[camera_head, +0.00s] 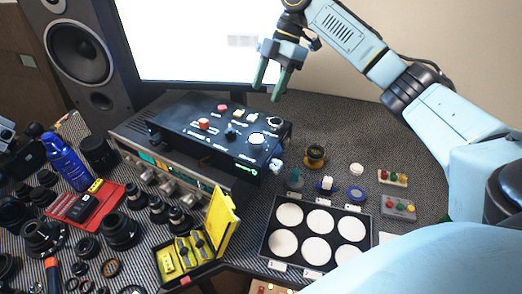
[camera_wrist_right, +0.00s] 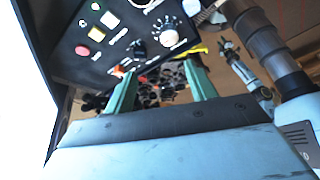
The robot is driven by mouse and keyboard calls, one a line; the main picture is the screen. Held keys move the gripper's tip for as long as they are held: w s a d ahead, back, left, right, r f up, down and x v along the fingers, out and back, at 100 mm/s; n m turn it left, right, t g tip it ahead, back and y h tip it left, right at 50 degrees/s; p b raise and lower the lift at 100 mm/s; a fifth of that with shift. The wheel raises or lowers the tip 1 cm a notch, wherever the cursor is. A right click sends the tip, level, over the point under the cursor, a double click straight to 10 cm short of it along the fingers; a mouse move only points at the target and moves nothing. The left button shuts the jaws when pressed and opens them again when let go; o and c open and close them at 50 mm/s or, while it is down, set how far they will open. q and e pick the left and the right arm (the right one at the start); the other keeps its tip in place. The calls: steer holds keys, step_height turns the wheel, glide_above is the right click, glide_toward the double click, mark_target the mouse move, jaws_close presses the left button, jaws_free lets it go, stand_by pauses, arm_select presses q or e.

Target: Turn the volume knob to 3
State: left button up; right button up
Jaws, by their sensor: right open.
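A black control box (camera_head: 186,128) with a sloping panel sits on top of a silver receiver (camera_head: 131,141) at the desk's centre. Its panel carries a white dial with tick marks (camera_head: 257,138), a black knob (camera_head: 231,134) and coloured buttons. In the right wrist view the white dial (camera_wrist_right: 168,37) and black knob (camera_wrist_right: 138,49) show near the top. The receiver's front has several silver knobs (camera_head: 168,187). I cannot read which knob is the volume one. My right gripper (camera_head: 268,91) is open and empty, raised above and behind the box, touching nothing. My left gripper is out of view.
A monitor (camera_head: 200,45) stands behind and a speaker (camera_head: 84,50) at back left. A yellow case (camera_head: 222,221) and a tray of white discs (camera_head: 267,246) lie in front. Lens parts crowd the left. The desk is clear right of the box's back corner.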

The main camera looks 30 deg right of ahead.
mark_target(257, 137)
arm_select(q)
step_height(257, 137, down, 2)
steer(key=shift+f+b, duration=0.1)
steer(key=shift+b, duration=0.65)
arm_select(e)
steer(key=a+f, duration=0.1)
steer(key=f, duration=0.2)
steer(key=s+a+f+n, duration=0.1)
steer(key=a+f, duration=0.1)
steer(key=f, duration=0.2)
steer(key=s+a+f+n, duration=0.1)
steer(key=f, duration=0.3)
steer(key=shift+s+a+f+g+h, duration=0.2)
steer(key=shift+f+g+h, duration=0.1)
steer(key=shift+h, duration=0.1)
